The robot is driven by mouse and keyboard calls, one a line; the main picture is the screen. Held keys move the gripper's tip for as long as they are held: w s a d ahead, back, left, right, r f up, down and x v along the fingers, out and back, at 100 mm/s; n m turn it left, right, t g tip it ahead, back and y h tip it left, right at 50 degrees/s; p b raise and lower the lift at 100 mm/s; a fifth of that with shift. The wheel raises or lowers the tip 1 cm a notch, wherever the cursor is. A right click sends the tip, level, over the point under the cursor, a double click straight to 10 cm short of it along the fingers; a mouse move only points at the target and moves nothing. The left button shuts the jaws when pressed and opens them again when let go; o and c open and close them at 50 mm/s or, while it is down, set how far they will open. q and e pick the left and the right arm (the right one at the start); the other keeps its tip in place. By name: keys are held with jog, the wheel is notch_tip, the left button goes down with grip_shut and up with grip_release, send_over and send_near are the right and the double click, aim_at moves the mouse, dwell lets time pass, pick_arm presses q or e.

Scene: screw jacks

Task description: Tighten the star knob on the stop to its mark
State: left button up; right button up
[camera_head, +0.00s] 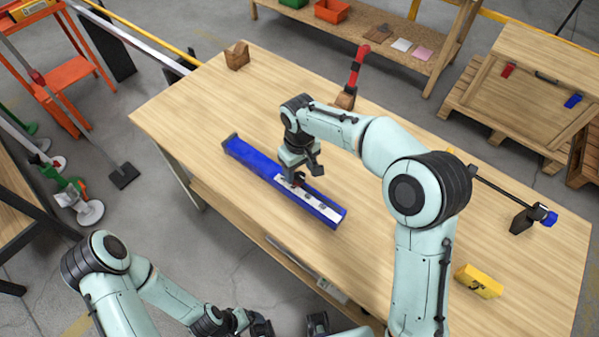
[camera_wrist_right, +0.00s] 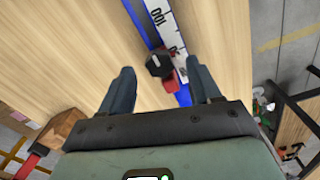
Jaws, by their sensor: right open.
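A blue rail (camera_head: 250,158) with a white printed scale (camera_head: 320,207) lies on the workbench, and it also shows in the right wrist view (camera_wrist_right: 137,12). In that view a small red stop (camera_wrist_right: 170,86) sits on the rail with a dark star knob (camera_wrist_right: 159,65) on it. My right gripper (camera_head: 307,176) is over the rail. Its two fingers are apart on either side of the knob, with gaps (camera_wrist_right: 162,72). In the head view the gripper mostly hides the stop and knob. The mark cannot be made out. My left gripper (camera_head: 290,325) is at the bottom edge, fingers apart, seemingly empty.
The workbench (camera_head: 190,115) is mostly clear around the rail. A wooden block (camera_head: 237,56) and a red-handled tool (camera_head: 356,68) are at its back. A dark stand (camera_head: 522,220) with a rod and a yellow block (camera_head: 478,281) are on the right.

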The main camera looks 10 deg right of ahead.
aim_at(300, 175)
jog(key=shift+f, duration=0.85)
jog(key=c, duration=1.1)
jog(key=shift+o, duration=0.2)
jog(key=shift+m, duration=0.8)
jog(key=o, duration=1.1)
jog(key=shift+c, duration=0.2)
jog(key=shift+r, duration=0.1)
pick_arm(q)
jog(key=shift+w+r+p, duration=0.35)
jog(key=shift+r+p, duration=0.1)
jog(key=shift+r, duration=0.1)
jog(key=shift+w+r+p, duration=0.35)
jog(key=shift+r+p, duration=0.1)
jog(key=shift+r, duration=0.1)
pick_arm(e)
notch_tip(300, 175, up, 13)
jog(key=shift+r, duration=0.15)
